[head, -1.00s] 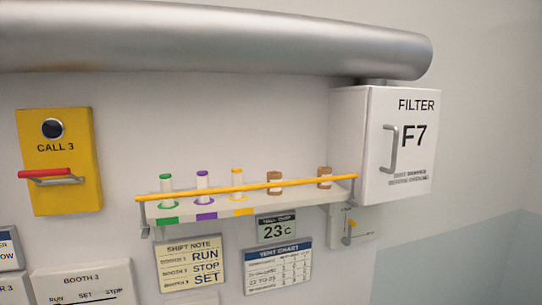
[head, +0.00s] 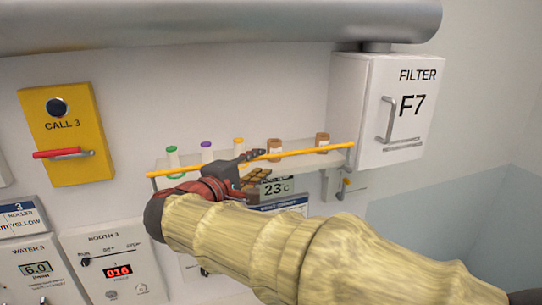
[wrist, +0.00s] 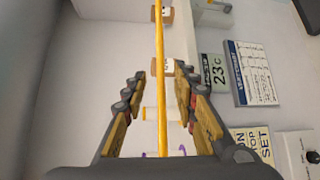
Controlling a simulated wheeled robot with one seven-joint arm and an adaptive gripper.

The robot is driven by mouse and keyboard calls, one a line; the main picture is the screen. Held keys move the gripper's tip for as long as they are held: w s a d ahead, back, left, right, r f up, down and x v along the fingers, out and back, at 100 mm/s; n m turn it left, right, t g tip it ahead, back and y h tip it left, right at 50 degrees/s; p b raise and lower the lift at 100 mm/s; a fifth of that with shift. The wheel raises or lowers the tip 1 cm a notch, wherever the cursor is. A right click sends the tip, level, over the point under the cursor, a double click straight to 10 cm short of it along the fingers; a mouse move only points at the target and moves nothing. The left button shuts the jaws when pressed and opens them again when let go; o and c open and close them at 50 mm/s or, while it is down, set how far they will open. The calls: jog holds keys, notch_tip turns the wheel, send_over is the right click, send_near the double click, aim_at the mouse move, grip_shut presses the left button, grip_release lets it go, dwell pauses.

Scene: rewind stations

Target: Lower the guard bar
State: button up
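The guard bar (head: 315,150) is a thin yellow rod running along the front of a white wall shelf (head: 340,160), at about the height of the containers. My gripper (head: 258,165) is at the middle of the bar in the head view, and my arm hides part of the shelf below. In the wrist view the bar (wrist: 160,45) runs lengthwise between the two spread fingers of my gripper (wrist: 165,82). The fingers are open with a gap on each side of the bar. Whether the bar lies fully within finger depth is hard to tell.
Vials with coloured caps (head: 173,158) and brown jars (head: 322,142) stand on the shelf behind the bar. A filter box (head: 385,105) is at right, a large pipe (head: 220,20) above. A yellow call box (head: 66,135) and a booth panel (head: 115,265) are at left.

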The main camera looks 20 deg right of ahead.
aim_at(269, 158)
jog(key=p+x, duration=0.1)
jog(key=x, duration=0.6)
jog(key=shift+w+d, duration=0.1)
jog(key=shift+c, duration=0.5)
grip_shut()
dwell(0.3)
